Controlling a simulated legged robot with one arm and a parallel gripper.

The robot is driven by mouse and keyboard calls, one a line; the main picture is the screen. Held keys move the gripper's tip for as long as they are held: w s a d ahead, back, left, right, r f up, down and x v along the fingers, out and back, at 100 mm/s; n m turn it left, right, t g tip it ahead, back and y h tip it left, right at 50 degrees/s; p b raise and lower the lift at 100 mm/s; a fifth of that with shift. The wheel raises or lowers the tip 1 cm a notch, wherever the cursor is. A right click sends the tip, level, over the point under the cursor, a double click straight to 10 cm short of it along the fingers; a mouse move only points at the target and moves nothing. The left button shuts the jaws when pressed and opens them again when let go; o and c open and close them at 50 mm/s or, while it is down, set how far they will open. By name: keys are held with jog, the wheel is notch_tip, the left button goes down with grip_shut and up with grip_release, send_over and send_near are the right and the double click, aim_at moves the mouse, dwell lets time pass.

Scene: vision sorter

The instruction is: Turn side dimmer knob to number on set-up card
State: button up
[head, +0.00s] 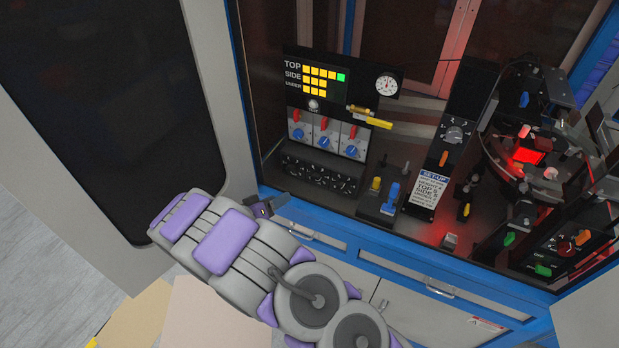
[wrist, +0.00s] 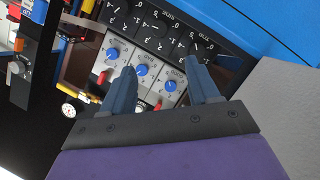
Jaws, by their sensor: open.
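A black panel (head: 335,85) carries lamp rows labelled TOP, SIDE and UNDER above three white modules with blue knobs.
A black numbered dial strip (head: 320,178) lies below the modules. A yellow-handled valve (head: 369,117) sticks out right of them. A blue lever (head: 391,198) and a tall black panel with a grey knob (head: 454,134) stand further right. A blue frame edge (head: 330,225) runs along the front.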

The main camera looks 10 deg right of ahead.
aim_at(314, 180)
jog(key=b+x, duration=0.1)
jog(key=x, duration=1.6)
jog(key=shift+w+f+b, duration=0.15)
jog(key=shift+f+b, duration=0.05)
jog(key=shift+b, duration=0.2)
jog(key=c, duration=1)
jog(key=shift+c, duration=0.2)
